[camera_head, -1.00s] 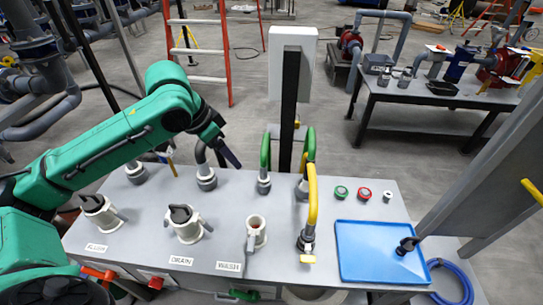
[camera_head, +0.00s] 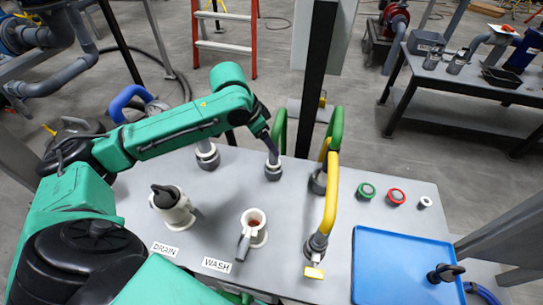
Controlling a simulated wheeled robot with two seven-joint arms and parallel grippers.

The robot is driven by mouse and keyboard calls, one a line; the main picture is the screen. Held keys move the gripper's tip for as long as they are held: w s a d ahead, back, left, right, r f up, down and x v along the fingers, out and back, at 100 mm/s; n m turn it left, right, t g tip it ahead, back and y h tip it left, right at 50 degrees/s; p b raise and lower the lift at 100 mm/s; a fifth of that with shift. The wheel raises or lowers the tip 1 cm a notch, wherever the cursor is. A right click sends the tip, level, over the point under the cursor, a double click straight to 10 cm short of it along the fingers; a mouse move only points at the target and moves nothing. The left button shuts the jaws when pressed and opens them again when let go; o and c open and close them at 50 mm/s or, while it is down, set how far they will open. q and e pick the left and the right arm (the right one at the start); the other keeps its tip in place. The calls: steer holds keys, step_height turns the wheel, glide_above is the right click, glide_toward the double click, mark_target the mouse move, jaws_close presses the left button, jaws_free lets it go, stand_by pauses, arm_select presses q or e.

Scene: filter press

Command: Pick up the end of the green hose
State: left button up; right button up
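The green hose (camera_head: 279,131) is an arch beside the dark post. Its left leg comes down to a grey-and-white fitting (camera_head: 272,169) on the grey panel (camera_head: 282,220). Its right leg (camera_head: 335,128) goes down behind the yellow hose (camera_head: 330,190). My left gripper (camera_head: 269,147) points downward at the left leg, just above the fitting. Its dark fingers overlap the hose's lower end, so I cannot tell whether they touch it or are closed. My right gripper is out of view.
The DRAIN valve (camera_head: 171,206) and WASH valve (camera_head: 252,231) stand at the front left. Green (camera_head: 366,191) and red (camera_head: 397,196) buttons and a blue tray (camera_head: 400,270) are on the right. The dark post (camera_head: 318,75) rises close behind the hose.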

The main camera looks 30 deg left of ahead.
arm_select(q)
steer(key=x, duration=0.6)
steer(key=shift+w+a+f, duration=0.15)
steer(key=shift+w+f, duration=0.15)
steer(key=shift+w, duration=0.1)
steer(key=shift+s, duration=0.1)
jaws_close()
steer(key=shift+r, duration=0.1)
steer(key=shift+r, duration=0.1)
